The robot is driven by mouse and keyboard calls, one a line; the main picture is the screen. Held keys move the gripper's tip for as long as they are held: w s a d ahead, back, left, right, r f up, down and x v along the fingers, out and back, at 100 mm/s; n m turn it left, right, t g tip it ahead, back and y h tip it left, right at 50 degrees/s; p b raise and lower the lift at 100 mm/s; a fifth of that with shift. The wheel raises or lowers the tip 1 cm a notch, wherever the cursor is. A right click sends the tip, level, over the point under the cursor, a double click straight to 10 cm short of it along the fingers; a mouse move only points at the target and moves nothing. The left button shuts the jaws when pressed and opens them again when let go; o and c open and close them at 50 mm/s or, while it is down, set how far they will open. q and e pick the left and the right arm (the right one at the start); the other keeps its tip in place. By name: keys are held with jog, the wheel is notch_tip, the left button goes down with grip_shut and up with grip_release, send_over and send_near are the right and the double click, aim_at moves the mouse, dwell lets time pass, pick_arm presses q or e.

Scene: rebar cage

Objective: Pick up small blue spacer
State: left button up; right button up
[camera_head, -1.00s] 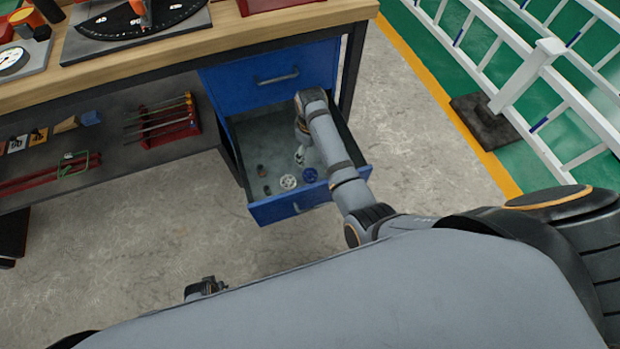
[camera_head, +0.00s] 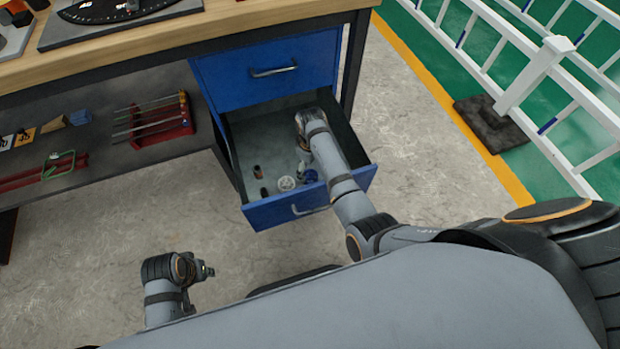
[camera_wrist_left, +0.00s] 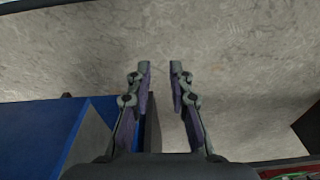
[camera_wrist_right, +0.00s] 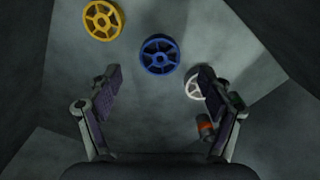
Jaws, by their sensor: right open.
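The blue spacer (camera_head: 310,176), a small spoked wheel, lies on the floor of the open blue drawer (camera_head: 270,213) near its front. In the right wrist view the blue spacer (camera_wrist_right: 159,54) lies just beyond the fingertips, roughly between their lines, not gripped. My right gripper (camera_wrist_right: 155,76) is open and empty, pointing down into the drawer. In the head view the right gripper (camera_head: 301,167) is partly hidden by its arm. My left gripper (camera_wrist_left: 160,67) is open and empty over bare floor; in the head view it (camera_head: 209,271) is at the lower left.
A white spacer (camera_head: 287,184) and small dark parts (camera_head: 258,172) share the drawer. A yellow spacer (camera_wrist_right: 103,20) shows in the right wrist view; the white spacer (camera_wrist_right: 192,88) is partly behind the right finger. Drawer walls surround my right gripper. The workbench (camera_head: 165,34) stands above.

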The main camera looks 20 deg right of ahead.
aim_at(310, 176)
jog(key=shift+f, duration=0.25)
jog(key=shift+f+b, duration=0.5)
notch_tip(310, 176, down, 3)
jog(key=shift+r+b, duration=0.1)
jog(key=shift+b, duration=0.75)
jog(key=shift+w+f, duration=0.1)
jog(key=shift+f, duration=0.4)
pick_arm(q)
jog(key=shift+d+r+t+h, duration=0.35)
jog(key=shift+d+t, duration=0.25)
jog(key=shift+d, duration=0.2)
pick_arm(e)
jog(key=c, duration=1)
jog(key=shift+r, duration=0.15)
